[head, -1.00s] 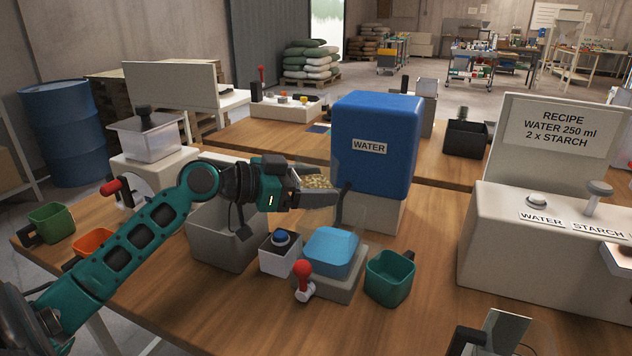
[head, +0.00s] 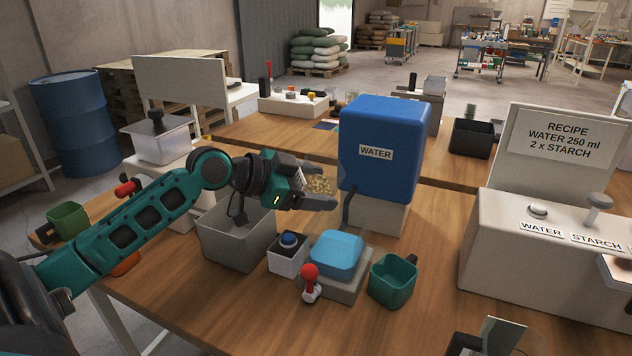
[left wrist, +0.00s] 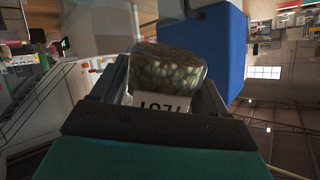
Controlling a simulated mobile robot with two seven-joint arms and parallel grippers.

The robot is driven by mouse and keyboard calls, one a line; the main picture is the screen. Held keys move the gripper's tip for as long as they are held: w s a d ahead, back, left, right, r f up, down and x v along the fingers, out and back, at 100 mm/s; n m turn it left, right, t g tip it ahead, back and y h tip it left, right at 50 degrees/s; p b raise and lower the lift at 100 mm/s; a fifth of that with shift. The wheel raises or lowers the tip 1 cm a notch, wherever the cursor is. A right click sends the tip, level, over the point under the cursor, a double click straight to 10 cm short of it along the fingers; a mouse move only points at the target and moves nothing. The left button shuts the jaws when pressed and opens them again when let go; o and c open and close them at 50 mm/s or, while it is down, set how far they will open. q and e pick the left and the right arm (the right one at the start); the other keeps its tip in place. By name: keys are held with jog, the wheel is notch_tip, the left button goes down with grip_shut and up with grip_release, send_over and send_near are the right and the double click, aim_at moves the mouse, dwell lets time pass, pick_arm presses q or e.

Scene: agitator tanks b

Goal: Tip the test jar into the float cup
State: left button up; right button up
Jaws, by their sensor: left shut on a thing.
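My left gripper (head: 316,184) is shut on the test jar (head: 320,188), a clear jar with yellowish grains in it. It points right, in front of the blue water tank and high over the grey bin. In the left wrist view the jar (left wrist: 165,72) sits between the fingers, full of rounded greenish grains, with its "TEST" label upside down. How far the jar is tilted is unclear. No cup carries a readable float label; a teal cup (head: 393,281) stands empty on the table, and a green cup (head: 68,221) stands at far left.
The blue water tank (head: 385,145) stands close right of the jar. Below are a grey bin (head: 238,240), a blue button box (head: 288,253), a blue-topped scale (head: 337,255) and a red-knobbed lever (head: 310,280). A recipe console (head: 530,240) is at right.

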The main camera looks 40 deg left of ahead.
pick_arm(q)
jog(key=shift+r, duration=0.1)
dwell(0.3)
jog(key=shift+a+r+m+y+p, duration=0.25)
jog(key=shift+y+p, duration=0.25)
jog(key=shift+p, duration=0.45)
jog(key=shift+g, duration=0.3)
jog(key=shift+a+m+y, duration=0.1)
jog(key=shift+m+y, duration=0.15)
jog(key=shift+y, duration=0.05)
jog(key=shift+a+m+g+y, duration=0.1)
jog(key=shift+m+g+y, duration=0.2)
jog(key=shift+y, duration=0.2)
jog(key=shift+r, duration=0.1)
jog(key=shift+s+a+y, duration=0.1)
jog(key=shift+y, duration=0.2)
jog(key=shift+m+g, duration=0.3)
